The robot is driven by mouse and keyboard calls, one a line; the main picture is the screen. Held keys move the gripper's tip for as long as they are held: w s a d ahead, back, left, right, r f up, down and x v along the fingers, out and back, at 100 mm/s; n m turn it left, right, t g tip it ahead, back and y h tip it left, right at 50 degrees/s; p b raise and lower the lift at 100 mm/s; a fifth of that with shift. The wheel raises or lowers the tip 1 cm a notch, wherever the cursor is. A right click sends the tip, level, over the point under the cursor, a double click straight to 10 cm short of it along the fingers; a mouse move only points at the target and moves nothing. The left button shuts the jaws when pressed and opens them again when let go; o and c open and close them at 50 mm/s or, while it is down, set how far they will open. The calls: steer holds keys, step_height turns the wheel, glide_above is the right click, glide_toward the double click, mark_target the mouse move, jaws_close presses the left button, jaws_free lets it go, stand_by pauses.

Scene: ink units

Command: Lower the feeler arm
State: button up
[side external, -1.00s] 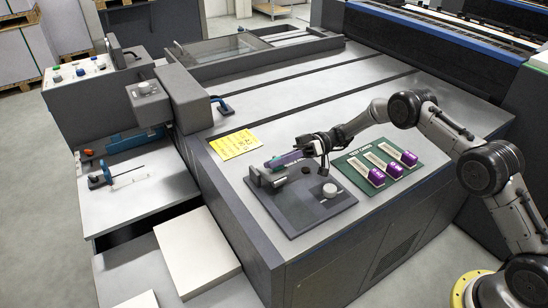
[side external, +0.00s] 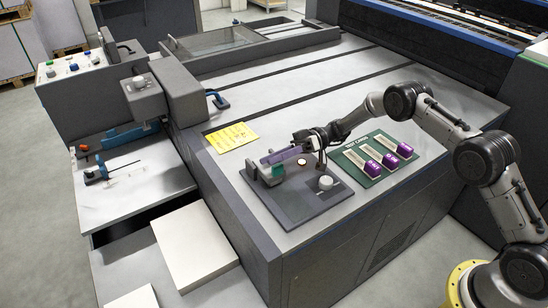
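A dark grey fixture plate (side external: 306,206) lies on the machine's near end, with a grey block at its left, a pale round knob (side external: 325,182) and a small lit round lamp (side external: 301,162). A teal piece (side external: 278,170) sits by the block; it may be the feeler arm, but I cannot tell for sure. My gripper (side external: 301,147) is over the back of the plate, pointing left. A long purple bar (side external: 280,155) extends from it above the teal piece. Whether they touch, and whether my fingers are shut on the bar, is too small to see.
A green board (side external: 370,178) with three purple-ended test cards (side external: 383,160) lies right of the plate. A yellow sheet (side external: 231,137) lies behind left.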

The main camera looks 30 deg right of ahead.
steer(key=shift+d, duration=0.1)
steer(key=d, duration=1.3)
steer(key=shift+d, duration=0.35)
